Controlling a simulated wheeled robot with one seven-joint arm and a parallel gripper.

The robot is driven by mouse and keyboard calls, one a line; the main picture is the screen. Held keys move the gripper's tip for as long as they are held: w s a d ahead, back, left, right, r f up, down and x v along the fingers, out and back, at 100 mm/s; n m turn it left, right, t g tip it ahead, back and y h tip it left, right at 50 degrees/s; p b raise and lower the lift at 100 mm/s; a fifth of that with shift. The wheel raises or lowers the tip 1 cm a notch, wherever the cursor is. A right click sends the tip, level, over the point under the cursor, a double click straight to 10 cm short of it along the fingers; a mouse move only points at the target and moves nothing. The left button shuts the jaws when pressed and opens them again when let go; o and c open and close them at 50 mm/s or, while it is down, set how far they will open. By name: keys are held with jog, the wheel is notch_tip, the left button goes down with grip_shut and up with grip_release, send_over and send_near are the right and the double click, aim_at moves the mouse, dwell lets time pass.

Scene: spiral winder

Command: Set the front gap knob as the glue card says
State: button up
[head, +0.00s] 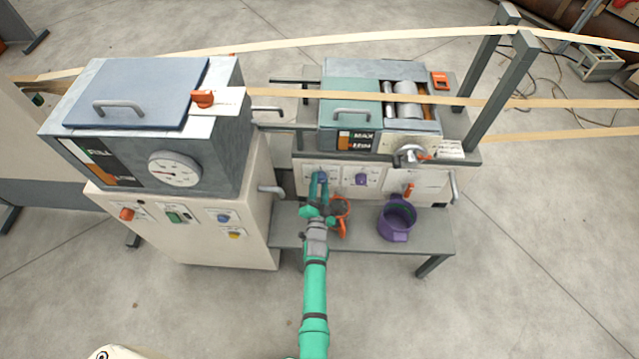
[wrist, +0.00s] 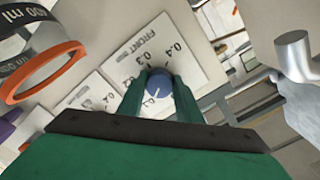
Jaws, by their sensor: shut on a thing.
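My gripper (head: 318,183) reaches the front of the right-hand machine. It is shut on a blue knob (wrist: 159,84), one green finger on each side. The knob sits on a white scale plate (wrist: 150,50) printed "FRONT", with 0.3 and 0.4 readable and further marks partly covered. A white line shows on the knob's face, but the mark it stands at is unclear. In the head view the fingers partly hide the knob. A white card (head: 449,148) with small print lies at the machine's right; I cannot read it or tell whether it is the glue card.
A purple knob (head: 361,179) is just right of the blue one. An orange-rimmed jug (head: 341,211) stands close beside my gripper, and a purple jug (head: 397,220) stands farther right on the grey shelf (head: 432,240). A metal handle (wrist: 292,52) juts out nearby.

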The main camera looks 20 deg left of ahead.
dwell(0.3)
jog(key=o, duration=1)
jog(key=shift+o, duration=0.2)
jog(key=shift+s, duration=0.1)
jog(key=v, duration=1)
jog(key=shift+s, duration=0.3)
jog(key=shift+d, duration=0.1)
